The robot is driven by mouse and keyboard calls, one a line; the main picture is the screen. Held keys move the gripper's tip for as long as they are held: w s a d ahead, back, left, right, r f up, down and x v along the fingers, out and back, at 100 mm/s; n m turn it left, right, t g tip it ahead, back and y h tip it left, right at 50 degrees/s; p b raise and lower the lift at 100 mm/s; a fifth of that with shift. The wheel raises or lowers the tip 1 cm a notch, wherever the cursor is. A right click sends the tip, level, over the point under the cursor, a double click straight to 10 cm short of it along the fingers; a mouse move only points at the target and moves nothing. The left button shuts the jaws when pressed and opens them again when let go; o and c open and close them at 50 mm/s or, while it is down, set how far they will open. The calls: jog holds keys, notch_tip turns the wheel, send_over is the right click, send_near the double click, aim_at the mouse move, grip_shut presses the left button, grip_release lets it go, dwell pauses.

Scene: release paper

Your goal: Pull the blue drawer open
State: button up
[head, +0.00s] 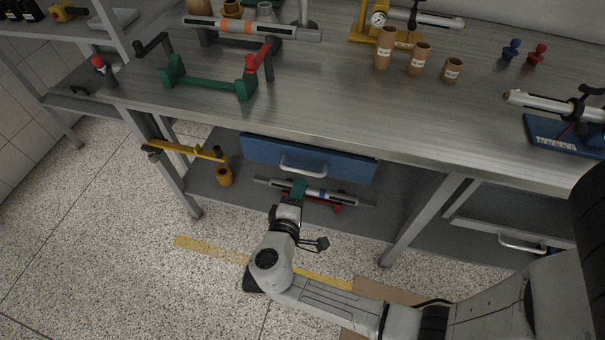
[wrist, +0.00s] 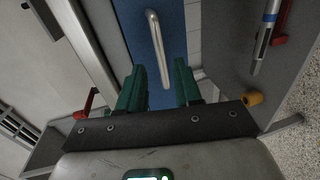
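The blue drawer (head: 308,158) hangs under the workbench top in the head view, with a silver bar handle (head: 303,169) on its front. Its front looks flush under the bench edge. In the wrist view the blue front (wrist: 178,30) runs from the top edge down between the fingers, with the handle (wrist: 158,48) upright on it. My gripper (head: 298,188) is just below the handle in the head view. In the wrist view my gripper (wrist: 160,85) has its two green fingers apart, with the handle's end between or just beyond their tips. I cannot tell whether they touch it.
The metal workbench (head: 330,100) carries a green stand, brown cylinders and clamped tools. The lower shelf (head: 245,190) holds a silver-and-blue tube (head: 315,193) and an orange weight (head: 224,176). A bench leg (head: 425,220) stands to the right. The speckled floor (head: 100,230) at left is clear.

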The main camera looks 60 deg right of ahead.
aim_at(307, 171)
jog(key=x, duration=0.8)
jog(key=shift+s, duration=0.1)
jog(key=shift+c, duration=0.5)
grip_shut()
